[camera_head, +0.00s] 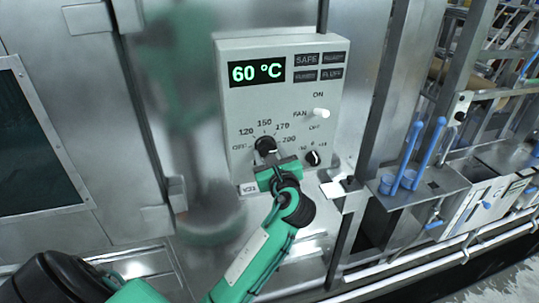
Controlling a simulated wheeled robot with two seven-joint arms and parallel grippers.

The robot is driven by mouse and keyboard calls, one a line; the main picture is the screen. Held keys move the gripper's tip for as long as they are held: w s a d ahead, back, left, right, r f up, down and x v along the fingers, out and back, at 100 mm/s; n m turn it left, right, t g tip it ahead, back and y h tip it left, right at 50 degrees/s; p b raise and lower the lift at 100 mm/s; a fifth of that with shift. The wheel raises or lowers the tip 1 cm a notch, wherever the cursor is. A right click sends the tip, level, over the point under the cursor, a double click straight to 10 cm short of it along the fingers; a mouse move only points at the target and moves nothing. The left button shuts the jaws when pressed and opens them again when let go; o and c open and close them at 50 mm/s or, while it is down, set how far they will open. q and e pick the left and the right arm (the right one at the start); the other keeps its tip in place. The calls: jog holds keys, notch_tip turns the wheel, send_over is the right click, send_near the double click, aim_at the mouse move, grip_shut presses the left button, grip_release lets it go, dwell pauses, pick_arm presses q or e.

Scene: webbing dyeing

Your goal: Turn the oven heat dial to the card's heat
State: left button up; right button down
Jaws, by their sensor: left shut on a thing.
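The oven's control panel (235,112) is a pale box on the steel front. Its display (257,72) reads 60 °C in green. The black heat dial (265,145) sits inside a scale marked OFF, 120, 150, 170 and 200. My green left gripper (272,160) comes up from below and is shut on the heat dial, hiding its lower part. I cannot clearly tell which mark the dial's pointer faces. I see no heat card that I can read. My right gripper is not in view.
A white fan switch (320,113) and a smaller black dial (313,158) are right of the heat dial, close to my gripper. Blue-handled tools (429,150) stand on a steel ledge farther right. A windowed steel door (40,140) is at left.

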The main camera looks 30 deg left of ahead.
pick_arm(q)
jog(key=shift+f, duration=0.1)
jog(key=o, duration=1)
jog(key=b+v, duration=0.5)
jog(key=v, duration=0.8)
jog(key=shift+s+d+b, duration=0.25)
jog(key=shift+s+b, duration=0.05)
